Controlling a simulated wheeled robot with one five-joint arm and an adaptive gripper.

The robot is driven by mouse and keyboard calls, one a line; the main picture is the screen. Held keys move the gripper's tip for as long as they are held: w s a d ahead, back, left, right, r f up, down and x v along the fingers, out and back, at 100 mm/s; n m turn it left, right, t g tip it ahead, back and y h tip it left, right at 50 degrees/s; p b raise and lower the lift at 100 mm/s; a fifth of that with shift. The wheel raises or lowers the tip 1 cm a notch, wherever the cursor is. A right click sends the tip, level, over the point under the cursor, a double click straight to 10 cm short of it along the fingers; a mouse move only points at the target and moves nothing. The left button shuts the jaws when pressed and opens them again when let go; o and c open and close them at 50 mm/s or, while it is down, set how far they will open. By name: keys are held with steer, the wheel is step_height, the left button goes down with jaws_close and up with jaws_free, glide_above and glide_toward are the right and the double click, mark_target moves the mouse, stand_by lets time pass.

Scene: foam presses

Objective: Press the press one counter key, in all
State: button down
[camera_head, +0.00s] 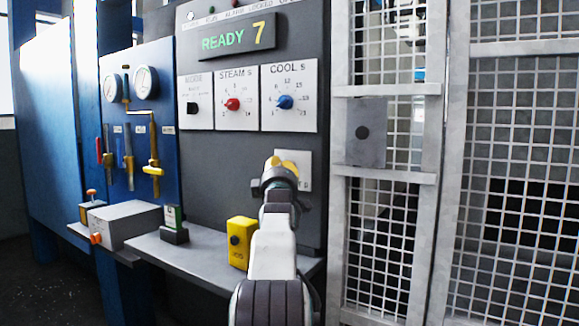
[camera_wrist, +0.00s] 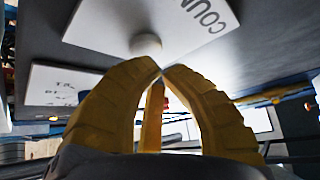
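The counter key is a pale round button (camera_wrist: 146,45) on a white plate (camera_wrist: 105,22) lettered "COUN" in the wrist view. In the head view that plate (camera_head: 304,165) is partly covered by my gripper (camera_head: 284,160), and the key is hidden. In the wrist view my gripper's yellow fingers (camera_wrist: 162,68) come together at the tips, with nothing between them. The tips are right beside the key; I cannot tell whether they touch it. The press panel's display (camera_head: 237,38) reads READY 7 in the head view.
Below the display are the steam dial (camera_head: 232,104) and cool dial (camera_head: 285,101). A yellow box (camera_head: 239,241) with a dark button stands on the grey shelf (camera_head: 180,250) left of my arm. A mesh guard (camera_head: 390,230) stands close on the right.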

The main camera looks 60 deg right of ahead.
steer(key=shift+d, duration=0.45)
stand_by(0.6)
steer(key=shift+a+f, duration=0.1)
steer(key=shift+a, duration=0.15)
stand_by(0.4)
steer(key=shift+a+b, duration=0.15)
steer(key=shift+b, duration=0.3)
steer(key=shift+s+a+b, duration=0.1)
steer(key=shift+a+b, duration=0.3)
stand_by(0.4)
